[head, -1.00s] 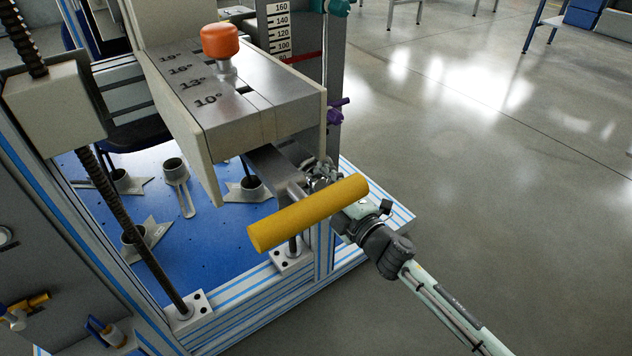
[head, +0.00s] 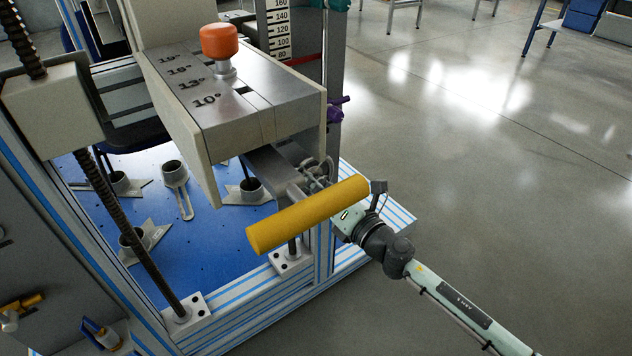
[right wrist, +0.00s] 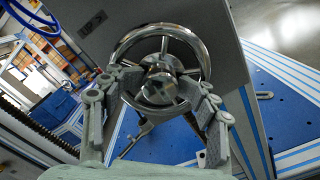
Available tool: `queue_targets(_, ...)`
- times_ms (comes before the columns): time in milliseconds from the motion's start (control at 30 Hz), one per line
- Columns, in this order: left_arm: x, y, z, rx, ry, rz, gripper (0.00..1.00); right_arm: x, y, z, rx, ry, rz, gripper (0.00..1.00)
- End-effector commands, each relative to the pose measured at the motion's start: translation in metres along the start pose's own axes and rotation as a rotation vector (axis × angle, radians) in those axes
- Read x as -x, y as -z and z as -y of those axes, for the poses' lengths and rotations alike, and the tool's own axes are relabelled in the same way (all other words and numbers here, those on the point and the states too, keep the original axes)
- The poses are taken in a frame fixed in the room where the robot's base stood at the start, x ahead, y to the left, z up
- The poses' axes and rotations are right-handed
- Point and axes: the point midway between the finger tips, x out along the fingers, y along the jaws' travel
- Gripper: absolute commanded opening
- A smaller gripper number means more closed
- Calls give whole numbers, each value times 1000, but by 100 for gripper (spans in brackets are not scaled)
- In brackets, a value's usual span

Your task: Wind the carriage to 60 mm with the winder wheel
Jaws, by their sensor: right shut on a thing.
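The winder wheel (right wrist: 162,33) is a shiny metal handwheel with spokes and a hub, on the grey carriage block. In the head view, only a small part of the wheel (head: 325,163) shows beside the block, above a yellow bar. My right gripper (right wrist: 160,88) has a finger on each side of the wheel's lower half and is shut on it. In the head view, the yellow bar hides much of this gripper. A red pointer (head: 304,59) crosses the white scale (head: 279,28) just below the 80 mark. Lower marks are hidden. My left gripper is out of view.
The yellow bar (head: 308,213) sticks out in front of the wheel. An orange knob (head: 219,43) stands on the angle-marked block (head: 240,108). Threaded rods (head: 135,232) rise from the blue base plate (head: 205,260). The grey floor (head: 490,190) at right is clear.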

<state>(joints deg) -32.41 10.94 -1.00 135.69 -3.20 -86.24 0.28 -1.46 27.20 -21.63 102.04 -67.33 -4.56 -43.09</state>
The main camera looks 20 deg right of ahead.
Motion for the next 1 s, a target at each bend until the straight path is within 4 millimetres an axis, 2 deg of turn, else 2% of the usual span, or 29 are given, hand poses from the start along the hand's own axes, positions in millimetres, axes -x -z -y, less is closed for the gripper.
queue_targets(100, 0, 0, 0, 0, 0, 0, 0, -2, -3, -2, -3, -4, 6, 24)
queue_targets(133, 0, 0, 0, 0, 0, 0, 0, -1, -3, -2, -3, -4, 6, 57)
queue_targets(200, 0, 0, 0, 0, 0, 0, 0, -1, -3, -2, -4, -3, 6, 62)
queue_targets(567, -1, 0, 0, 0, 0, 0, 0, 2, 0, 0, -8, 0, 2, 62)
queue_targets(1000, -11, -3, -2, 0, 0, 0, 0, 50, 1, 1, -8, 1, 0, 62)
